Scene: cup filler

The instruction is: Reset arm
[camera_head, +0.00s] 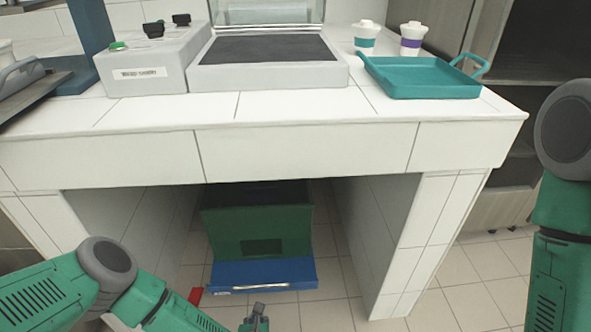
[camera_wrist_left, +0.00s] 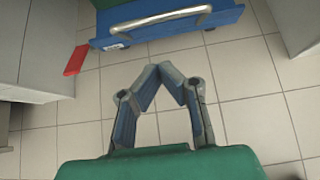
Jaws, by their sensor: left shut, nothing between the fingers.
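My left gripper (camera_wrist_left: 166,75) is in the left wrist view, shut with its fingertips together and nothing between them. In the head view it shows at the bottom edge (camera_head: 257,312), low over the tiled floor, in front of the blue drawer-like base with a silver handle (camera_head: 262,273). The same blue base shows at the top of the left wrist view (camera_wrist_left: 170,24), apart from the fingers. My right arm (camera_head: 562,215) hangs at the right edge of the head view; its gripper is out of frame.
A white tiled counter (camera_head: 270,110) spans above. On it are a grey machine (camera_head: 268,75), a control box (camera_head: 150,68), a teal tray (camera_head: 425,78) and two lidded cups (camera_head: 366,38). A green cabinet (camera_head: 258,220) stands underneath. A red piece (camera_wrist_left: 76,60) lies beside the blue base.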

